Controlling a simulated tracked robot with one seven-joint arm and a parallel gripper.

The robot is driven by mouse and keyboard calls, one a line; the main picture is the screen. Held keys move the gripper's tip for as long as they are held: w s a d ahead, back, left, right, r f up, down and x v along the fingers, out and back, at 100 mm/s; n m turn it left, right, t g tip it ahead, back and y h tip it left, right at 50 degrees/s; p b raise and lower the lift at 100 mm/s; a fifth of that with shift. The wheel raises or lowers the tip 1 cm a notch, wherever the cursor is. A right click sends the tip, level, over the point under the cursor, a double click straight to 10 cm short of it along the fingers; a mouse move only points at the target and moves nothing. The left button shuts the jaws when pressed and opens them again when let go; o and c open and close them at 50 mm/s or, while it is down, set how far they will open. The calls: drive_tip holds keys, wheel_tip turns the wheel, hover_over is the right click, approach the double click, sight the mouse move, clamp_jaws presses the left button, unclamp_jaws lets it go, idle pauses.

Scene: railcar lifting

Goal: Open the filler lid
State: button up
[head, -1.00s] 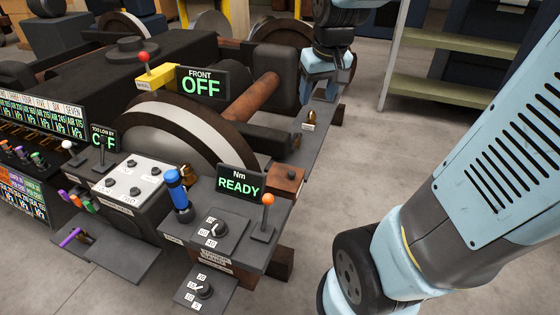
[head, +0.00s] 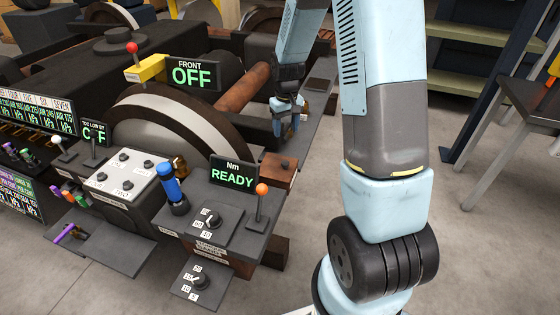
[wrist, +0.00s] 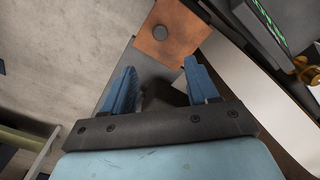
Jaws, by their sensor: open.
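A square brown lid with a dark round knob (head: 280,169) lies closed at the right end of the bench, beside the "READY" display. It looks like the filler lid. It also shows at the top of the wrist view (wrist: 172,40), ahead of the fingertips. My gripper (head: 286,131) is above the grey bench strip just behind the lid, apart from it. In the wrist view its two blue fingers (wrist: 158,78) are spread, with only a dark part of the bench showing between them.
The "Nm READY" display (head: 234,172) and an orange-knobbed lever (head: 261,195) stand close to the lid. A blue handle (head: 170,185) and a large wheel (head: 150,130) are further left. Open floor lies on the right, with a shelf (head: 470,45) behind.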

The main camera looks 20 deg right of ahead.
sight(285, 162)
wheel_tip(285, 162, down, 15)
drive_tip(key=shift+w+r, duration=0.1)
drive_tip(key=shift+w, duration=0.05)
idle(0.6)
drive_tip(key=shift+c, duration=0.3)
clamp_jaws()
